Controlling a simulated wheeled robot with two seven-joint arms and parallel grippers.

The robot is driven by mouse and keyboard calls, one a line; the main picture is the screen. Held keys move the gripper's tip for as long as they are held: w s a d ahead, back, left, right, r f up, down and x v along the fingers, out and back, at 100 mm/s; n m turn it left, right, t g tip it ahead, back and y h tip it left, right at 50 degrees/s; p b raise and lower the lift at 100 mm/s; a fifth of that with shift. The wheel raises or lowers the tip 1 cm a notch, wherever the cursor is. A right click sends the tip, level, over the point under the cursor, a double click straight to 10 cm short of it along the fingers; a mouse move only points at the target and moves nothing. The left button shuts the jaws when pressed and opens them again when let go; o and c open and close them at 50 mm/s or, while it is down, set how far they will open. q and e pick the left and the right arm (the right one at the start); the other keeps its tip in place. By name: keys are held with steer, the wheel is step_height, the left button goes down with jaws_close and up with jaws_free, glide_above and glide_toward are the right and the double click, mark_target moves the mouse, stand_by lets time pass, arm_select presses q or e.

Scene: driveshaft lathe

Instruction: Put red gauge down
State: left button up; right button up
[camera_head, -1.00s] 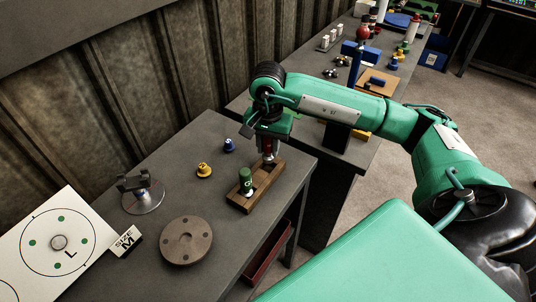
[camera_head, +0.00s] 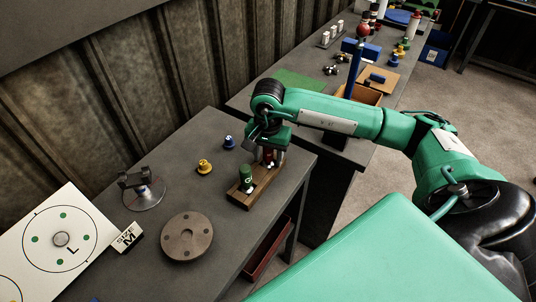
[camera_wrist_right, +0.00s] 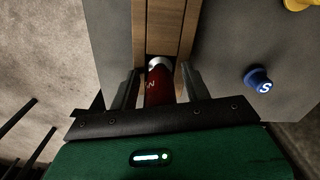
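The red gauge (camera_head: 268,157), a red cylinder with a silver end and a letter M, stands at the far end of a wooden block (camera_head: 262,188). It also shows in the right wrist view (camera_wrist_right: 158,88). My right gripper (camera_head: 271,160) is around the gauge from above. Its fingers (camera_wrist_right: 160,88) are spread, with a narrow gap on each side of the gauge. The gauge's lower end is partly hidden, so how deep it sits in the block is unclear. A green gauge (camera_head: 246,174) stands at the block's near end. My left gripper is out of view.
A yellow knob (camera_head: 204,166) and a blue knob (camera_head: 229,142) stand left of the block. A round brown disc (camera_head: 187,238), a small stand (camera_head: 143,191) and a "SIZE M" sign (camera_head: 126,238) are farther left. A second table (camera_head: 300,78) lies behind.

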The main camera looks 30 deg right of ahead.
steer(key=shift+r, duration=0.1)
steer(key=shift+r+p, duration=0.15)
steer(key=shift+p, duration=0.15)
steer(key=shift+r+b, duration=0.35)
step_height(320, 180, up, 10)
steer(key=shift+r+b, duration=0.1)
steer(key=shift+b, duration=1.15)
steer(key=shift+r, duration=0.5)
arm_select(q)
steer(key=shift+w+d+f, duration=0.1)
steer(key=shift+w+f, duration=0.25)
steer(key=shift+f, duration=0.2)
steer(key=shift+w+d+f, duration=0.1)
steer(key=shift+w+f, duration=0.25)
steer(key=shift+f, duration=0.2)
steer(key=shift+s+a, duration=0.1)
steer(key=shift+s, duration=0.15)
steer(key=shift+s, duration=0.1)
arm_select(e)
steer(key=shift+f, duration=0.1)
